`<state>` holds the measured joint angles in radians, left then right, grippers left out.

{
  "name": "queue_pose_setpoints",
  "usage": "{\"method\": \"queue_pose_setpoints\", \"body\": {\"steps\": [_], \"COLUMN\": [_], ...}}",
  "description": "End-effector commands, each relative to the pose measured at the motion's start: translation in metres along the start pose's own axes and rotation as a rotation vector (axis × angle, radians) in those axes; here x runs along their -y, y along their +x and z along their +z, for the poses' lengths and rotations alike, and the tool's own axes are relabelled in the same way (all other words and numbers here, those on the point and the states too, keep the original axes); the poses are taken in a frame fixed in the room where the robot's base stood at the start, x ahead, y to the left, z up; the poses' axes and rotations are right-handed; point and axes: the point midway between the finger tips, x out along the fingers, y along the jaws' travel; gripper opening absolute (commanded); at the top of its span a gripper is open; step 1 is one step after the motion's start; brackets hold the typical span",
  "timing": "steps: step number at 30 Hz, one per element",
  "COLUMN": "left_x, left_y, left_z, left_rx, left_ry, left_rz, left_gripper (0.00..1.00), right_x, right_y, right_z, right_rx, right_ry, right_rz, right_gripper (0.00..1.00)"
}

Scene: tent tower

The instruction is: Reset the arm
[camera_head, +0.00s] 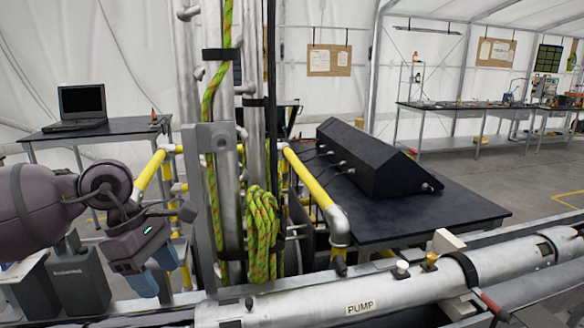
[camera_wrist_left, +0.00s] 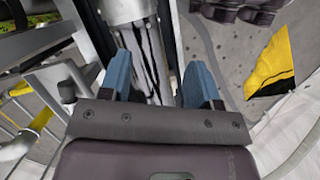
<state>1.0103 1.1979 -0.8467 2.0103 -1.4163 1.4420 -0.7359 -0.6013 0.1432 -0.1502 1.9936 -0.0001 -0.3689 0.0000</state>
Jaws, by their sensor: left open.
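My left arm (camera_head: 40,205) comes in from the left in the head view. Its gripper (camera_head: 155,282) points down, left of the metal tower and above the lower left of the scene. In the left wrist view the gripper (camera_wrist_left: 160,82) shows its two blue fingers wide apart with nothing held between them. A metal tube with dark stripes lies beyond the fingers; I cannot tell how far. My right arm and gripper are in neither view.
A metal tower with a coiled green rope (camera_head: 262,232) and yellow rails (camera_head: 312,180) stands close right of the gripper. A pipe marked PUMP (camera_head: 300,308) crosses the front. A black console (camera_head: 370,160) sits on the right table; a laptop (camera_head: 82,105) is on the left table.

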Motion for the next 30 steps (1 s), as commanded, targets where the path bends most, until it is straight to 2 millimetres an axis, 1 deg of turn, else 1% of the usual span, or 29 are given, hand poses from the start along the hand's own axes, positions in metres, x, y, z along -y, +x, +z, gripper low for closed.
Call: {"method": "queue_pose_setpoints", "body": {"steps": [1,5,7,9,12,15,16,18,20,23,26,29,30], "left_x": [0.004,0.014,0.02,0.025,0.031,0.032,0.031,0.029,0.025,0.018,0.011,0.005,0.004], "left_y": [0.013,0.038,0.048,0.053,0.052,0.045,0.042,0.035,0.028,0.019,0.015,0.018,0.021], "left_z": [0.013,0.056,0.081,0.105,0.134,0.153,0.157,0.162,0.162,0.153,0.134,0.107,0.094], "left_rx": [0.079,0.326,0.484,0.65,0.884,1.111,1.177,1.329,1.453,1.65,1.832,1.997,2.058], "left_ry": [-0.009,-0.064,-0.116,-0.185,-0.308,-0.457,-0.506,-0.629,-0.743,-0.949,-1.177,-1.425,-1.527], "left_rz": [-0.01,-0.028,-0.044,-0.061,-0.092,-0.124,-0.134,-0.158,-0.178,-0.211,-0.24,-0.265,-0.273], "left_gripper": [0.57,0.57,0.57,0.57,0.57,0.57,0.57,0.57,0.57,0.57,0.57,0.57,0.57], "right_x": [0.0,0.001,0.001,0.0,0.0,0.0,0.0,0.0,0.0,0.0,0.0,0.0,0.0], "right_y": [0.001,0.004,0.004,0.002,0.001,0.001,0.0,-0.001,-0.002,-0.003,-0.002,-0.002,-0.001], "right_z": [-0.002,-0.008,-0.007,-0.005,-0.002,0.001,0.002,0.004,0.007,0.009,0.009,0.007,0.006], "right_rx": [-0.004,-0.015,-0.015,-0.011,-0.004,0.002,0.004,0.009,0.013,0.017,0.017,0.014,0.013], "right_ry": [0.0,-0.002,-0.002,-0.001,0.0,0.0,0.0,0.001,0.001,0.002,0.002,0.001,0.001], "right_rz": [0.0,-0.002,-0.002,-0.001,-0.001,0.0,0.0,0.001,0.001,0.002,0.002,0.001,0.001], "right_gripper": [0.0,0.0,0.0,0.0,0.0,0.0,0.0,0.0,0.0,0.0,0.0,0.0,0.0]}}
